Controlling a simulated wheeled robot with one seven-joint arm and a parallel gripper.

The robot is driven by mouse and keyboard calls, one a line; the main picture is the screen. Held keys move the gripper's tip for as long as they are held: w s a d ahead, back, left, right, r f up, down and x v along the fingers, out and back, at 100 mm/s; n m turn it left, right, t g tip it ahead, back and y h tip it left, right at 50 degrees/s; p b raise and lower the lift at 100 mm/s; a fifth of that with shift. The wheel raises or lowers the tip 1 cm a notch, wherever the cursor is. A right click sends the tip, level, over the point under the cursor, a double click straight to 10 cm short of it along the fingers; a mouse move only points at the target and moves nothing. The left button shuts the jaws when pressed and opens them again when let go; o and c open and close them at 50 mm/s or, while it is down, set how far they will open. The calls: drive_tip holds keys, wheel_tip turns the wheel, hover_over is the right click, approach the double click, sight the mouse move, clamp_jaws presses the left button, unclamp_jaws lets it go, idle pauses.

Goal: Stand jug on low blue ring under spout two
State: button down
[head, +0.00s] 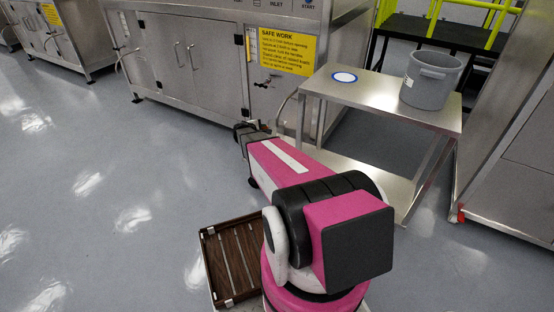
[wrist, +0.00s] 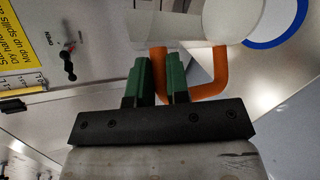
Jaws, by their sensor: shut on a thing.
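The jug (wrist: 228,22) is pale with an orange handle (wrist: 220,68) in the wrist view; part of it runs out of the top of the picture. My gripper (wrist: 160,76) has green fingers shut on one side of that handle. The blue ring (head: 344,77), with a white centre, lies flat on the steel table in the head view, with nothing on it. In the wrist view the ring (wrist: 292,38) shows beside the jug, partly covered by it. The jug cannot be made out in the head view. I cannot identify spout two.
A grey bucket (head: 430,82) stands on the right of the steel table (head: 385,95). A steel cabinet (head: 190,62) with a yellow sign (head: 282,50) stands left of the table. A brown slatted tray (head: 232,262) is by my base. The floor at left is clear.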

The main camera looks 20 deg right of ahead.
drive_tip(key=shift+s+d+r, duration=0.1)
drive_tip(key=shift+s+d, duration=0.1)
wheel_tip(320, 180, down, 10)
drive_tip(key=shift+r, duration=0.15)
idle(0.4)
drive_tip(key=c, duration=1.1)
unclamp_jaws()
